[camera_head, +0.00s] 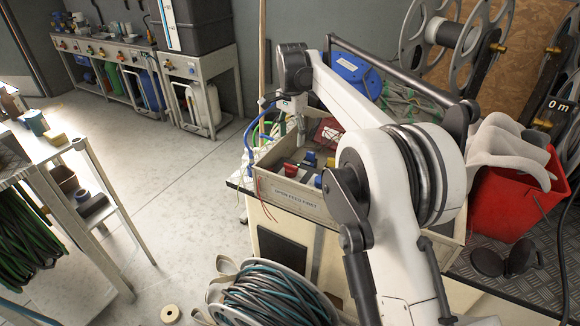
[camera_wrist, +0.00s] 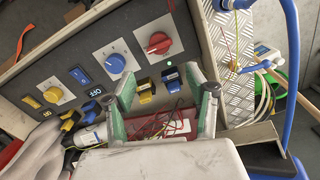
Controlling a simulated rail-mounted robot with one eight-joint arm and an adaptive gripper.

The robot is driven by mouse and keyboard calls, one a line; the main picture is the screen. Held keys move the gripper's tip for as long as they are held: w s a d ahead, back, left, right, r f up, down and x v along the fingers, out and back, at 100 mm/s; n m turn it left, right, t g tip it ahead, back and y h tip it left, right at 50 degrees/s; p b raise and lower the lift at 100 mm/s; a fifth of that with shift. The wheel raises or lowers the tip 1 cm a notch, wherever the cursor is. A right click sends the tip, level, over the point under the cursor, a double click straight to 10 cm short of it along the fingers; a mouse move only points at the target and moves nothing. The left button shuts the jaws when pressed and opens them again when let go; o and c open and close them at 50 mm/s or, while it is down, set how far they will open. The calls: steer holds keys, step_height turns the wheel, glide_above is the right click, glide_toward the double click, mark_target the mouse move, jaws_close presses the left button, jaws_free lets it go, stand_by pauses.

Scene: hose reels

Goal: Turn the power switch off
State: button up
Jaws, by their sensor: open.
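The control panel (camera_wrist: 135,30) fills the upper part of the wrist view. It carries a large red rotary knob (camera_wrist: 158,44), a blue rotary knob (camera_wrist: 117,63), a yellow rotary knob (camera_wrist: 54,95), a blue rocker switch (camera_wrist: 81,76) and a yellow rocker switch (camera_wrist: 32,102). A small green light (camera_wrist: 168,64) glows below the red knob. I cannot tell which control is the power switch. My gripper (camera_wrist: 160,78) is open and empty, its fingers apart, with the red knob beyond the gap. In the head view my gripper (camera_head: 299,132) hangs above the panel box.
A blue hose (camera_wrist: 291,60) runs along the right. In the head view, a red bin (camera_head: 510,195) stands right of the box and a hose reel (camera_head: 270,295) sits in front.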

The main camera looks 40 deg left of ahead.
mark_target(292, 167)
step_height(292, 167, down, 13)
steer(key=shift+b, duration=0.8)
steer(key=c, duration=0.9)
